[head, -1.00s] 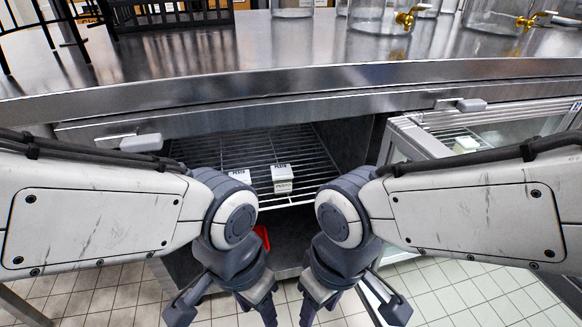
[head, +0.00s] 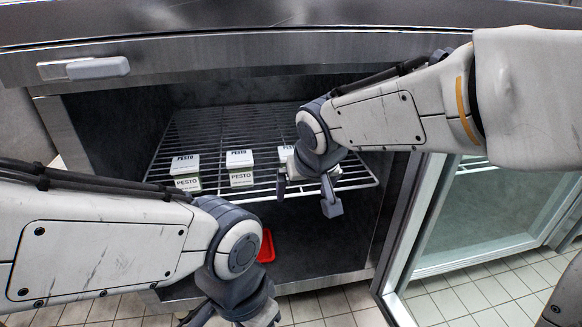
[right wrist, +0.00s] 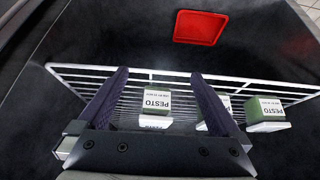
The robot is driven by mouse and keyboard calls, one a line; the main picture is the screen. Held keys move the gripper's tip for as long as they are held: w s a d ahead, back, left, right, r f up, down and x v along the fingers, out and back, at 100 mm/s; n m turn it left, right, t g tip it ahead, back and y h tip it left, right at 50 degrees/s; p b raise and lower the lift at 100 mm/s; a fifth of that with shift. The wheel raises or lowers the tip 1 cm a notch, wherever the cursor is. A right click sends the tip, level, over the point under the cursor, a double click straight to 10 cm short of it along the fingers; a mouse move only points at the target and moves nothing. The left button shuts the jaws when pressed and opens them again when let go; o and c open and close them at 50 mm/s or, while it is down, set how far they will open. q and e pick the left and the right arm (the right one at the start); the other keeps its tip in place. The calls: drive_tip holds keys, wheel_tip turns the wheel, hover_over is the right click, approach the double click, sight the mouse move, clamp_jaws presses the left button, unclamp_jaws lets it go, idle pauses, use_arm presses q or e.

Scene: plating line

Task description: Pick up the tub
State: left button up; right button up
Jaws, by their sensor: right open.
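Three white-lidded, green-sided PESTO tubs stand in a row on the wire shelf (head: 215,125) of the open cabinet. In the head view these are the left tub (head: 186,165), the middle tub (head: 240,158) and the right tub (head: 285,153). The right tub is largely hidden by my right gripper (head: 306,193), which is open in front of it. In the right wrist view the gripper (right wrist: 158,75) has one tub (right wrist: 156,103) in the gap between its spread fingers, with no grip on it. My left gripper (head: 240,308) is at the bottom edge, its fingertips cut off.
A red tray-like thing (head: 266,246) lies below the shelf; it also shows in the right wrist view (right wrist: 200,27). The glass door (head: 480,220) stands open at the right. A steel counter edge (head: 230,50) runs above the opening.

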drive_tip(key=w, duration=0.3)
drive_tip(key=w+a+b, duration=0.1)
drive_tip(key=w, duration=0.2)
drive_tip(key=shift+w+a+b, duration=0.15)
drive_tip(key=shift+b, duration=0.15)
drive_tip(key=w, duration=0.1)
drive_tip(key=w+b, duration=0.1)
drive_tip(key=w, duration=0.1)
drive_tip(key=w+a+f+b, duration=0.1)
drive_tip(key=shift+w, duration=0.3)
drive_tip(key=shift+w+f+b, duration=0.1)
drive_tip(key=shift+b, duration=0.35)
drive_tip(key=c, duration=1.5)
drive_tip(key=shift+r+p, duration=0.3)
drive_tip(key=shift+p, duration=0.05)
